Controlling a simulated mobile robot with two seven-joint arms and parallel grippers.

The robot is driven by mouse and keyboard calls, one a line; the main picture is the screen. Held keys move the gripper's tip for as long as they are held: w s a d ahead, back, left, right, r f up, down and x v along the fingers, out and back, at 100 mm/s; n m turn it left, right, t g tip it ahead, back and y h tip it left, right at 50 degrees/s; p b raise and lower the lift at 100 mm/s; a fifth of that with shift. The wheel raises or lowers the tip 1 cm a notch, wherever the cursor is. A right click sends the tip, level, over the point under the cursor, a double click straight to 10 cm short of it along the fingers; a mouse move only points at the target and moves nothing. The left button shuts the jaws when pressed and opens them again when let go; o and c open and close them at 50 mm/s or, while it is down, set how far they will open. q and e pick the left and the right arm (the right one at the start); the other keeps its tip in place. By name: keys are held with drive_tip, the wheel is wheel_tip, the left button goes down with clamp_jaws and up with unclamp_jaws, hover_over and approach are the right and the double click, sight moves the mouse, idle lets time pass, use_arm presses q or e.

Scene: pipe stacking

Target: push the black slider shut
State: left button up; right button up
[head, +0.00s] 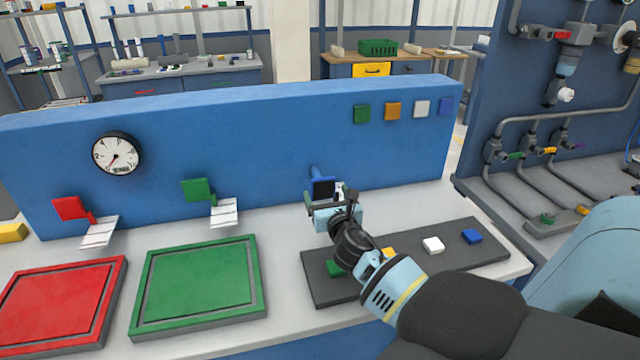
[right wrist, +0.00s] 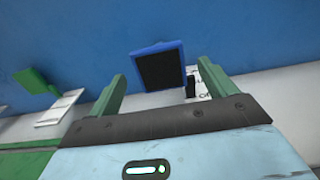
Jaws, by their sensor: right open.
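A black square panel (head: 323,189) with a blue rim, which I take to be the black slider, is at the blue wall, right of the green lever. In the right wrist view the black panel (right wrist: 158,68) shows face-on between my fingers. A small black piece (right wrist: 190,88) shows beside its lower right edge. My right gripper (head: 330,198) is open, in front of the panel, with one finger on either side of it in the picture. I cannot tell whether a finger touches it. The gripper and wrist hide the panel's lower part in the head view. My left gripper is not in view.
A dark tray (head: 465,256) with small coloured blocks lies under my right arm. Green (head: 200,285) and red (head: 60,305) square trays lie to the left. Green (head: 196,189) and red (head: 68,208) levers and a gauge (head: 116,153) are on the blue wall.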

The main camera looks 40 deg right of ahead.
sight(324, 188)
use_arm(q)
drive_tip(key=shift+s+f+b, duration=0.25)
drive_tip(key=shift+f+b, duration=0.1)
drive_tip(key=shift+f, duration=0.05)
use_arm(e)
drive_tip(key=shift+x, duration=3.1)
